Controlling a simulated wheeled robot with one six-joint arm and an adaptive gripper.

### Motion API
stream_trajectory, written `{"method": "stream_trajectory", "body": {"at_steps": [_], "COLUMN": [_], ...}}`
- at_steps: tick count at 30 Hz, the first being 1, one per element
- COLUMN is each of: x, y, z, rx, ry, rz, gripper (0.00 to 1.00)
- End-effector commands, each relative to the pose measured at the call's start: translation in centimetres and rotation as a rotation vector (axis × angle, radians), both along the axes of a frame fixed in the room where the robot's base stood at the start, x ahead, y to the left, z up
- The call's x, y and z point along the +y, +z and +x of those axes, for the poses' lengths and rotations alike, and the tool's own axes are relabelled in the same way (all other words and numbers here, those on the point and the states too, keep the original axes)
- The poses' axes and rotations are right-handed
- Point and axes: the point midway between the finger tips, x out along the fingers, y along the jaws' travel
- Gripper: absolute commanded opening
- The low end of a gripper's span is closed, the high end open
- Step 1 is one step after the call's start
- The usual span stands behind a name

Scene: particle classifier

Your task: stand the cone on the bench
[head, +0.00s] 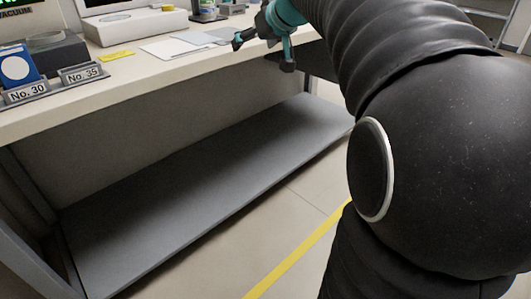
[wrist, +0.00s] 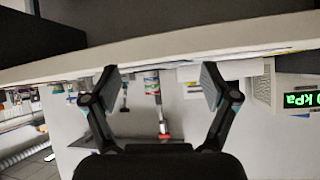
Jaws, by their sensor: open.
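The bench (head: 175,72) runs across the upper left of the head view, with a pale top. I cannot make out the cone in either view. My gripper (head: 263,52) is over the bench's front edge toward its far right end, its fingers spread. In the wrist view, which is upside down, my gripper (wrist: 160,80) is open, with nothing held between the fingers. The bench top shows as a pale band (wrist: 60,68) across the upper part there.
Signs marked No. 30 (head: 25,92) and No. 35 (head: 84,73) stand near the bench's front left. A yellow label (head: 117,55) and pale sheets lie behind. A grey shelf (head: 200,180) is below. A kPa display (wrist: 298,99) shows in the wrist view.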

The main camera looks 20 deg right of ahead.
Motion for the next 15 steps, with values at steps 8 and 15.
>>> {"method": "stream_trajectory", "body": {"at_steps": [8, 15], "x": [8.5, 11.0], "y": [-8.3, -16.6], "z": [-13.5, -24.5], "rx": [0.230, 0.382], "ry": [-0.008, -0.053], "rz": [-0.009, -0.063], "gripper": [0.85, 0.85]}}
